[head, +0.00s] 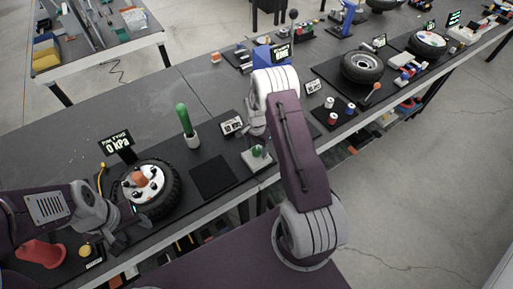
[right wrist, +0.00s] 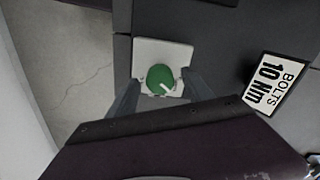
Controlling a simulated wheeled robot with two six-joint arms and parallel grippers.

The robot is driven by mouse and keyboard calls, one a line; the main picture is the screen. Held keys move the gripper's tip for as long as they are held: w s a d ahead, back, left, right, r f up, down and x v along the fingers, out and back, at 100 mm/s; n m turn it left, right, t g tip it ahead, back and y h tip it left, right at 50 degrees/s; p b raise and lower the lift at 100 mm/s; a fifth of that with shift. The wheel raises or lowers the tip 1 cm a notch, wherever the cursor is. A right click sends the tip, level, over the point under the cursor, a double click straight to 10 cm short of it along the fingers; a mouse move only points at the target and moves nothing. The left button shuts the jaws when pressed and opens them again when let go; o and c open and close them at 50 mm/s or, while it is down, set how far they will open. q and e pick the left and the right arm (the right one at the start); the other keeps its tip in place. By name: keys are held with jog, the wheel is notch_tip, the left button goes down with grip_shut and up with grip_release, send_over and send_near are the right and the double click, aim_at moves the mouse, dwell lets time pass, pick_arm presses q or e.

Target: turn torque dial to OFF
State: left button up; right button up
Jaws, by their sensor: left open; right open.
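The torque dial is a round green knob (right wrist: 161,78) with a white pointer mark, set on a white plate (right wrist: 150,52). In the right wrist view its pointer slants toward the lower right. The green knob (head: 257,151) also shows in the head view, below my right gripper (head: 256,133). My right gripper (right wrist: 158,88) is open, with a finger on either side of the knob; I cannot tell whether they touch it. No OFF marking is readable. My left gripper (head: 130,212) is open beside the wheel at the left, its fingertips partly unclear.
A sign reading "BOLTS 10 NM" (right wrist: 271,84) stands right of the dial. A wheel (head: 157,190) with an orange part on its hub, a green-handled tool (head: 186,120) and a black mat (head: 211,176) are to the left. My right forearm hides some of the bench.

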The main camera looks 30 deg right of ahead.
jog(key=shift+a, duration=0.1)
jog(key=shift+c, duration=0.9)
grip_shut()
jog(key=shift+n, duration=0.3)
jog(key=n+b, duration=0.1)
jog(key=n, duration=0.1)
jog(key=shift+n, duration=0.3)
jog(key=shift+r+n+b, duration=0.1)
jog(key=shift+n+b, duration=0.3)
jog(key=shift+n, duration=1.4)
jog(key=shift+o, duration=0.9)
grip_release()
